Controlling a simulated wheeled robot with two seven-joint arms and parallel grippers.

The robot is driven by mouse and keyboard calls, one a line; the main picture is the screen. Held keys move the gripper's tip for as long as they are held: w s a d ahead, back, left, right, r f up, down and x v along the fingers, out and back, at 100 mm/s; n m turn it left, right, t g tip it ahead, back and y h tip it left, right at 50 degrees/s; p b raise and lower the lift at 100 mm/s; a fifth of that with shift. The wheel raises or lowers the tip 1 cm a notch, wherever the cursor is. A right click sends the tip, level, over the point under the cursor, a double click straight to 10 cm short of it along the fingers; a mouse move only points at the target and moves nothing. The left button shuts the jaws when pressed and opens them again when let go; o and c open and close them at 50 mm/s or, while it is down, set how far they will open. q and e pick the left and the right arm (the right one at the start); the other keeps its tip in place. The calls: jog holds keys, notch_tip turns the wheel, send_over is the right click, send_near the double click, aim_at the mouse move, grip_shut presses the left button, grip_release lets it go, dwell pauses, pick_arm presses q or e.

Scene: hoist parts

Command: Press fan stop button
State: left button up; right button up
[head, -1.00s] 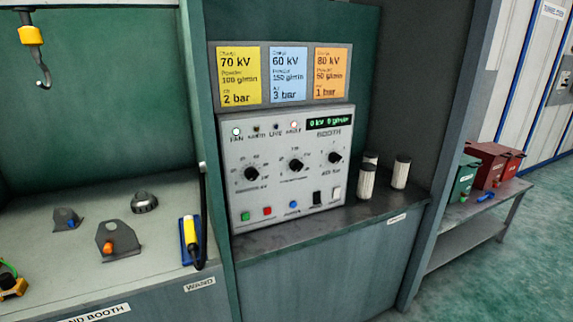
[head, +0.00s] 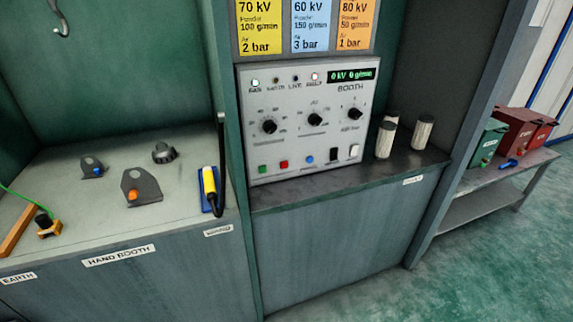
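The booth control panel (head: 312,118) stands on a dark shelf in the middle of the head view. Its bottom row has a green button (head: 262,169), a red button (head: 284,164) and a blue button (head: 308,159), then a black switch and a white switch. The small lettering by the green and red buttons is too small to read. The lamp marked FAN (head: 255,82) at the upper left looks lit white, and the lamp marked FAULT (head: 315,77) also looks lit. The display (head: 351,75) reads 0 kV 0 g/min. Neither of my grippers shows.
Yellow, blue and orange setting cards hang above the panel. White cylinders (head: 423,133) stand right of it on the shelf. A yellow wand (head: 210,188) and grey brackets (head: 141,187) lie in the hand booth at left. Red and green boxes sit on a bench (head: 500,185) at right.

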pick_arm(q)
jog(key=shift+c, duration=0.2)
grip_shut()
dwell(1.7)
